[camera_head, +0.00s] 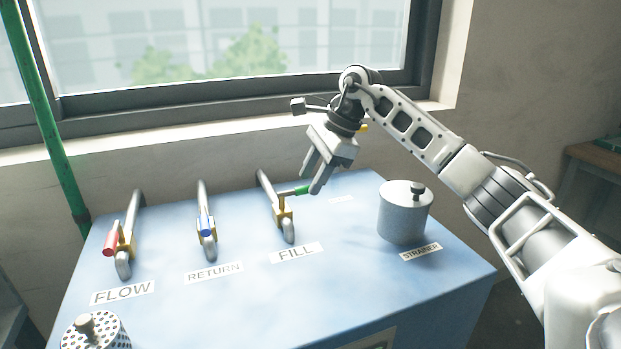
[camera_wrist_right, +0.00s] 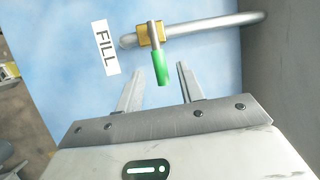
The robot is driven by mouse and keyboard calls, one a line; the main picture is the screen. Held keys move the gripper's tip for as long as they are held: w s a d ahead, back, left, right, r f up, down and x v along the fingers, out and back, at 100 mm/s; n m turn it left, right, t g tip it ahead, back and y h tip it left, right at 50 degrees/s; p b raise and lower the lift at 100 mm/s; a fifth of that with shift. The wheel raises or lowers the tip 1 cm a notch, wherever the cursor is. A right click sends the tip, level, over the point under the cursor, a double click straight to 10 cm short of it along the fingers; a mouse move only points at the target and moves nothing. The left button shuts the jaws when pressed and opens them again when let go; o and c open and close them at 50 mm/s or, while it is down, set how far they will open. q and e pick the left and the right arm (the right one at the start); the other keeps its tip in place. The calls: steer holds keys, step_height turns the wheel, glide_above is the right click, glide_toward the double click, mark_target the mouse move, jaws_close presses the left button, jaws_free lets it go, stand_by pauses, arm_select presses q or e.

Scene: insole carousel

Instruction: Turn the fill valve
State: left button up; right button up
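The fill valve is a yellow body (camera_head: 284,214) on a grey bent pipe, behind the FILL label (camera_head: 296,252). Its green handle (camera_head: 301,190) sticks out to the right, across the pipe. My right gripper (camera_head: 309,184) reaches down from above at the handle's green end. In the right wrist view the green handle (camera_wrist_right: 161,68) lies between the two open fingers (camera_wrist_right: 160,76), with a gap visible on both sides. The yellow valve body (camera_wrist_right: 150,34) sits just beyond the fingertips. My left gripper is not in view.
The blue bench top (camera_head: 240,290) also carries the red-handled FLOW valve (camera_head: 109,243) and the blue-handled RETURN valve (camera_head: 206,225) at the left. A lidded grey strainer canister (camera_head: 404,215) stands right of FILL. A perforated basket (camera_head: 96,333) is at the lower left. The front middle is clear.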

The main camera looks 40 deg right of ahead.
steer(key=shift+x, duration=0.75)
jaws_close()
